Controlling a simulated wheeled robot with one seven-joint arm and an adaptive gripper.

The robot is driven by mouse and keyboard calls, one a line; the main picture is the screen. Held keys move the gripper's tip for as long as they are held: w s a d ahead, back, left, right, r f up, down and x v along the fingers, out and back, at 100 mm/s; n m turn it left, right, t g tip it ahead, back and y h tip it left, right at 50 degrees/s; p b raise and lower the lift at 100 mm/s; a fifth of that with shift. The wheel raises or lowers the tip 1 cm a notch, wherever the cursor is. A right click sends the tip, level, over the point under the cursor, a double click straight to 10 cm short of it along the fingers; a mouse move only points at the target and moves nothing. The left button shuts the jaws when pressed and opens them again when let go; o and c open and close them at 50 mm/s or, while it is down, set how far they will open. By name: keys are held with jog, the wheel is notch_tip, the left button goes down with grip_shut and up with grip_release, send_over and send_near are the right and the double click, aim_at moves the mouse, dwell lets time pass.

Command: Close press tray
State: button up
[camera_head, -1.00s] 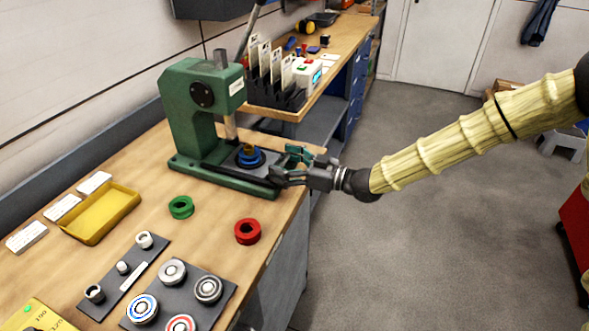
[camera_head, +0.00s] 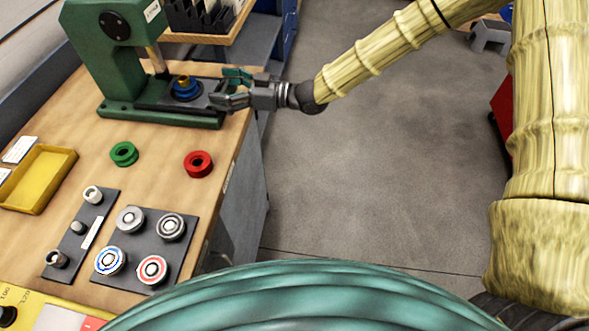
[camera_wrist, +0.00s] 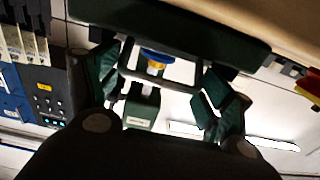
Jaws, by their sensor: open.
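The green press (camera_head: 115,60) stands at the back of the bench. Its dark tray (camera_head: 208,98) sticks out to the right from under the ram, and it carries a blue ring with a brass-coloured part (camera_head: 184,88). My gripper (camera_head: 234,88) is at the tray's outer right end, with its fingers apart. In the wrist view my open fingers (camera_wrist: 160,90) stand on either side of a thin grey bar (camera_wrist: 165,82), which looks like the tray's handle. The blue and brass parts (camera_wrist: 157,58) show beyond it. Contact with the bar cannot be told.
A green ring (camera_head: 124,154) and a red ring (camera_head: 198,164) lie on the bench in front of the press. Dark plates with several round parts (camera_head: 140,222) and a yellow tray (camera_head: 38,178) are nearer. Open floor lies right of the bench.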

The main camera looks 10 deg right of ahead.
jog(key=v, duration=1.9)
jog(key=s+f+m+h+p, duration=0.2)
jog(key=s+f+m+h, duration=0.2)
jog(key=f, duration=0.6)
jog(key=s+f+m+h+p, duration=0.3)
jog(key=s+f+m, duration=0.3)
jog(key=f, duration=0.5)
jog(key=shift+s+a+h, duration=0.25)
jog(key=shift+s+h, duration=0.65)
jog(key=shift+s, duration=0.05)
